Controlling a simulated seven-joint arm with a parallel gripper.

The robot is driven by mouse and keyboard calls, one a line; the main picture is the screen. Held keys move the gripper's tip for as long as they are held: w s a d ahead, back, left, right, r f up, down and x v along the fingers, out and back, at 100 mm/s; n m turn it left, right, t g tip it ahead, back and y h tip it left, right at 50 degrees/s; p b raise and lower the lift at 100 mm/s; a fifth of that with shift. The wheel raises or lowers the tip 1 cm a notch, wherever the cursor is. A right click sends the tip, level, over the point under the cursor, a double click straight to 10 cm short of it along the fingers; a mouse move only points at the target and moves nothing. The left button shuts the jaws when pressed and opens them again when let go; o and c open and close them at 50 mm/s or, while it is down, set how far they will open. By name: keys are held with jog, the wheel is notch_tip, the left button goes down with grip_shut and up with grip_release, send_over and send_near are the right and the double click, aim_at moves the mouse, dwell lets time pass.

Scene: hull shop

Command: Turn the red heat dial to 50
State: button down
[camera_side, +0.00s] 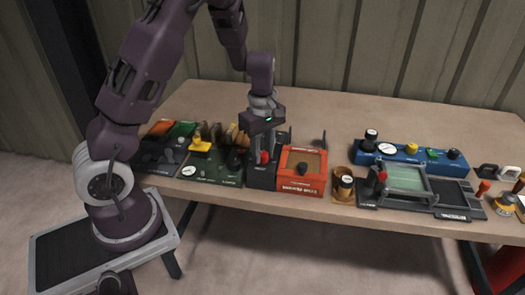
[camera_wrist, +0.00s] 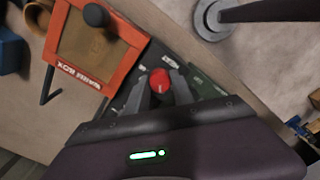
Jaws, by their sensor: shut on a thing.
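The red heat dial (camera_wrist: 160,80) is a round red knob with a pale mark on its top in the wrist view. It sits on a dark panel, and in the side view the dial (camera_side: 264,158) shows as a red spot on a dark upright unit. My gripper (camera_wrist: 161,88) is around the dial, with one finger on each side and shut on it. In the side view my gripper (camera_side: 263,150) reaches down from above onto the unit. The scale numbers around the dial are too small or covered to read.
An orange box (camera_side: 301,170) with a dark knob stands just right of the dial unit. A green panel (camera_side: 213,168) with a gauge and yellow part is at its left. Farther right are a copper-coloured cup (camera_side: 343,184) and a blue unit (camera_side: 412,156). The table's back is clear.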

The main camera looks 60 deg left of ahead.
jog(key=m, duration=0.4)
jog(key=shift+m, duration=0.3)
jog(key=m, duration=0.3)
jog(key=shift+m, duration=0.3)
jog(key=m, duration=0.3)
jog(key=shift+m, duration=2.1)
jog(key=c, duration=1.1)
grip_release()
